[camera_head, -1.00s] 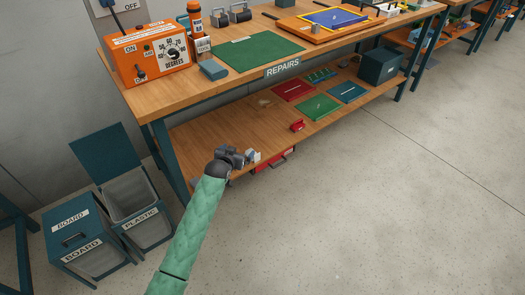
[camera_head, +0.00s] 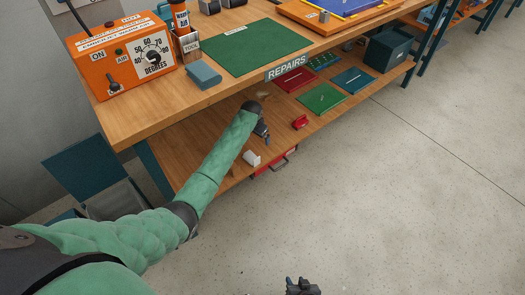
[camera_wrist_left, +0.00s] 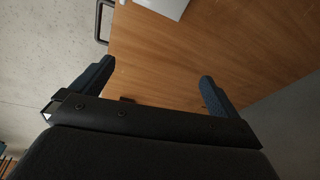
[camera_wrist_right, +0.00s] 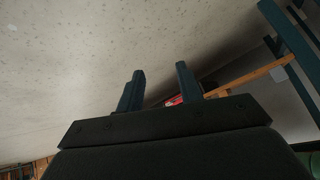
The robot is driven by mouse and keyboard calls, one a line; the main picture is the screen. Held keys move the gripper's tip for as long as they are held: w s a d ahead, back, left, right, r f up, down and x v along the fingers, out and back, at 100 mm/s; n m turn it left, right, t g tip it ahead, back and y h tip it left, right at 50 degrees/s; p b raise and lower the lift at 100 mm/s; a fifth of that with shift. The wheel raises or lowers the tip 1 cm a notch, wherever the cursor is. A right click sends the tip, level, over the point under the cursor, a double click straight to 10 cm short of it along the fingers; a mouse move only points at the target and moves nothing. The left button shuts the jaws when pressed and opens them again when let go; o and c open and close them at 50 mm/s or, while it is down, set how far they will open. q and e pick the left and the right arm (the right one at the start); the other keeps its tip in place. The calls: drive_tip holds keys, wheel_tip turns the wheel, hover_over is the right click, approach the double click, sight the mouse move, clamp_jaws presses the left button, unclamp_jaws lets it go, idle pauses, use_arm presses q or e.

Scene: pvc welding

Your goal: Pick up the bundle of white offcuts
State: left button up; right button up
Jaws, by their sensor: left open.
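A small white bundle (camera_head: 251,158), which looks like the white offcuts, lies on the lower wooden shelf near its front edge. Part of a white thing (camera_wrist_left: 168,6), likely the same bundle, shows at the top edge of the left wrist view. My left gripper (camera_head: 263,131) is over the lower shelf, just beyond and to the right of the bundle. Its fingers (camera_wrist_left: 155,85) are apart with nothing between them. My right gripper (camera_head: 302,286) is low over the floor at the bottom of the head view. Its fingers (camera_wrist_right: 160,88) are apart and empty.
The bench top (camera_head: 130,115) overhangs the shelf (camera_head: 185,150). A red drawer (camera_head: 272,166) hangs under the shelf. The floor (camera_head: 400,200) in front is clear.

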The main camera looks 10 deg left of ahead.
sight(254, 155)
use_arm(q)
drive_tip(key=s+g, duration=0.1)
drive_tip(key=s+f+m+g, duration=0.1)
drive_tip(key=s, duration=0.1)
drive_tip(key=shift+s+a+f+g, duration=0.1)
drive_tip(key=shift+s+f+g, duration=0.15)
drive_tip(key=shift+g, duration=0.15)
drive_tip(key=shift+s+r+m, duration=0.1)
drive_tip(key=shift+s+m, duration=0.15)
drive_tip(key=shift+m, duration=0.05)
wheel_tip(254, 155, down, 2)
drive_tip(key=shift+w+f, duration=0.1)
drive_tip(key=shift+f, duration=0.05)
drive_tip(key=shift+a+f+b, duration=0.1)
drive_tip(key=shift+f+b, duration=0.2)
drive_tip(key=shift+f, duration=0.8)
wheel_tip(254, 155, down, 4)
drive_tip(key=shift+r+b, duration=0.25)
drive_tip(key=shift+b, duration=0.3)
drive_tip(key=c, duration=1)
drive_tip(key=shift+o, duration=0.2)
use_arm(e)
drive_tip(key=w+a+r+t, duration=0.1)
drive_tip(key=w+r+t, duration=0.4)
drive_tip(key=w+r, duration=0.6)
drive_tip(key=shift+r+y, duration=0.15)
drive_tip(key=shift+y, duration=0.15)
